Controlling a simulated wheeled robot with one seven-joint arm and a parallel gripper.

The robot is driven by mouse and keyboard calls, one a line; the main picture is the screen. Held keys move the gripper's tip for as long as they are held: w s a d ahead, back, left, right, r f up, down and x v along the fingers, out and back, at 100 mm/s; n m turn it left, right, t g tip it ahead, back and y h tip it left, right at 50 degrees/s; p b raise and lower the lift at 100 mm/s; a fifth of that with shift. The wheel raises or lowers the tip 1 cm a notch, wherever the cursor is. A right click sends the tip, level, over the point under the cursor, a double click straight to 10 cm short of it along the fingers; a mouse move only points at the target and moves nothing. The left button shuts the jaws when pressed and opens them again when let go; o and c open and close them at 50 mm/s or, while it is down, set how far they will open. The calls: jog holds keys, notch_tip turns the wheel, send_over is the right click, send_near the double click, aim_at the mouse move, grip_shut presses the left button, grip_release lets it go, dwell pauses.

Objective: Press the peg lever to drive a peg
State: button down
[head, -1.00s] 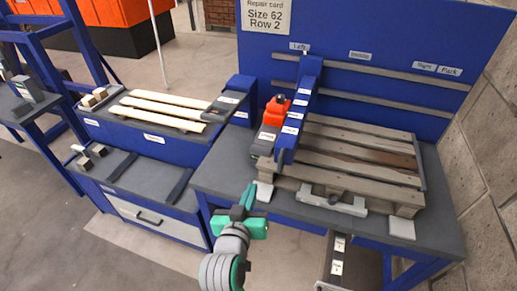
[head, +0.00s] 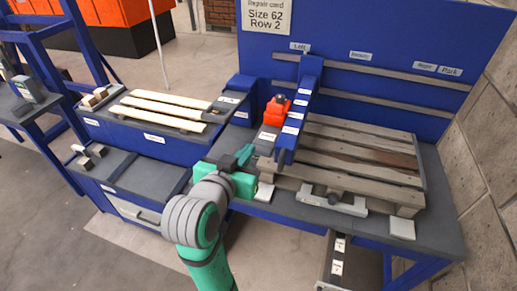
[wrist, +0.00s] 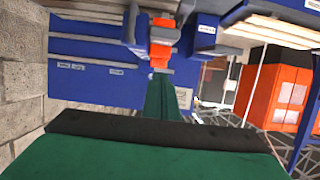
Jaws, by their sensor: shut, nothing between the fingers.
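A blue gantry beam (head: 302,95) with several white labels spans the pallet (head: 345,150) from the back board towards me. An orange-red block (head: 275,112) with a black top sits on the beam's left side. Below it is a grey labelled part (head: 266,138). No label reading "peg lever" is legible, so I cannot tell which part is the lever. My gripper (head: 243,156) is shut and empty, just left of and in front of the grey part. In the wrist view its fingers (wrist: 160,98) point at the orange block (wrist: 163,48); contact is unclear.
A grey workbench (head: 225,150) carries the pallet, with a grey clamp-like bar (head: 330,203) along its front edge. To the left, a blue rack (head: 150,130) holds pale planks (head: 165,110). A blue back board (head: 400,50) bears a repair card (head: 266,16) reading "Size 62 Row 2".

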jog(key=shift+w, duration=0.1)
jog(key=w+d+f, duration=0.3)
jog(key=w+f, duration=0.4)
jog(key=w, duration=0.1)
jog(key=shift+w, duration=0.25)
jog(key=shift+d+f, duration=0.1)
dwell(0.3)
